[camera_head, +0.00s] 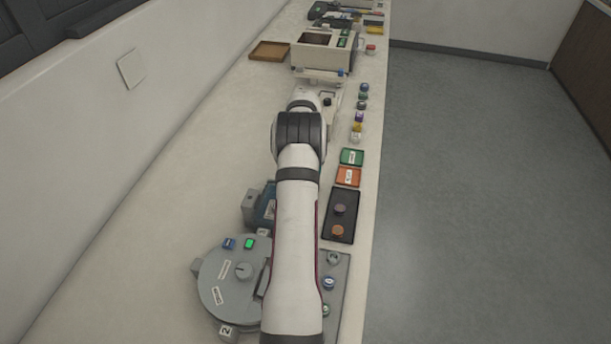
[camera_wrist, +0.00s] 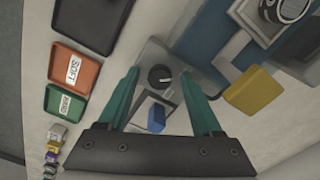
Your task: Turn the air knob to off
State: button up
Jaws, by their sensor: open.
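A round black knob (camera_wrist: 160,76) sits on a grey panel in the wrist view. A pale mark on it shows, but I cannot read any label or tell its setting. My gripper (camera_wrist: 158,78) is open, with its two green fingers on either side of the knob in the picture and nothing held between them. I cannot tell how far above the knob the fingertips are. A blue block-like part (camera_wrist: 156,119) shows between the fingers, nearer the palm. In the head view my arm hides the knob and my gripper.
The blue press body (camera_wrist: 215,45) and a yellow part (camera_wrist: 252,91) stand right of the fingers. An orange SOFT tray (camera_wrist: 74,70), a green HARD tray (camera_wrist: 66,103) and a black tray (camera_wrist: 93,22) lie left. A round grey machine (camera_head: 215,275) stands at the near end of the bench.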

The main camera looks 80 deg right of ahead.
notch_tip(320, 180, up, 16)
dwell(0.3)
jog(key=shift+f, duration=0.15)
jog(key=w+a+r+n, duration=0.2)
jog(key=w+a+r, duration=0.2)
jog(key=w+a, duration=0.65)
jog(key=w+a+r+n, duration=0.1)
jog(key=w+a+r, duration=0.45)
jog(key=a, duration=0.85)
jog(key=s+a+f+n+y, duration=0.1)
jog(key=s+a, duration=0.1)
jog(key=a, duration=1)
jog(key=s+a+f+n, duration=0.2)
jog(key=s+a, duration=0.1)
jog(key=a, duration=0.9)
jog(key=s+a+f+n, duration=0.1)
jog(key=s+a+f, duration=0.3)
jog(key=s+a, duration=0.2)
jog(key=shift+s+a+y, duration=0.35)
jog(key=shift+s+y, duration=0.05)
jog(key=shift+s, duration=0.85)
